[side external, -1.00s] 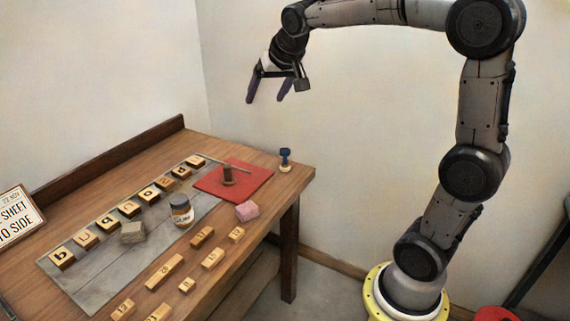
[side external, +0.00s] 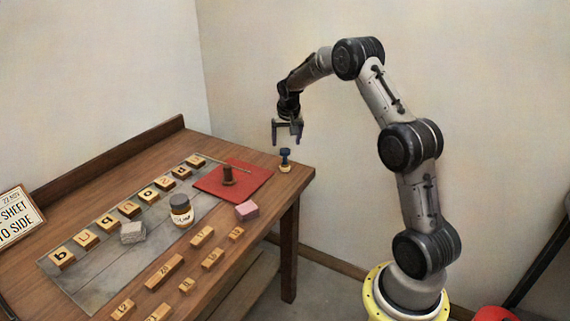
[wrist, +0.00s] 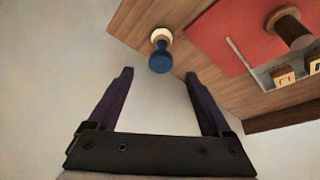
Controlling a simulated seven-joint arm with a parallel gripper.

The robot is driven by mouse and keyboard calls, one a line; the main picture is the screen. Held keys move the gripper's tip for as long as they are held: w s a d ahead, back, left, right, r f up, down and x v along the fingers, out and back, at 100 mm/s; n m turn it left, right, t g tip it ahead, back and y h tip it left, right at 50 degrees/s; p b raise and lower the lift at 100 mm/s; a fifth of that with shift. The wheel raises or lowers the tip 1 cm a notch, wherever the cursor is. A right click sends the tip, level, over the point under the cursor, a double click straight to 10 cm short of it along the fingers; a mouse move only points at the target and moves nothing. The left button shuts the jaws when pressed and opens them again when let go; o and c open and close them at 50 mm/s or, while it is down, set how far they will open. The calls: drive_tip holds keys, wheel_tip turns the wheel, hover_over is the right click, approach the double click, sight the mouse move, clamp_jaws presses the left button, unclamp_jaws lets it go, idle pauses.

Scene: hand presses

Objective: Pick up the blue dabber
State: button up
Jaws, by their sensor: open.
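The blue dabber (side external: 285,157) stands upright on a pale round base near the table's back right corner. In the wrist view the dabber (wrist: 160,58) shows ahead of the fingertips, roughly between their lines. My gripper (side external: 287,142) is open and points down, just above the dabber in the side view. In the wrist view my gripper (wrist: 158,78) has both fingers spread with nothing between them.
A red mat (side external: 255,180) with a brown wooden-handled stamp (side external: 228,176) lies left of the dabber. A jar (side external: 181,211), a pink block (side external: 247,210), a grey block (side external: 133,232) and several letter blocks sit farther forward. The table edge (side external: 308,177) is close on the right.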

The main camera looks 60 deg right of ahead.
sight(285, 150)
drive_tip(key=shift+x, duration=3.45)
drive_tip(key=shift+w, duration=0.15)
clamp_jaws()
drive_tip(key=shift+r, duration=0.1)
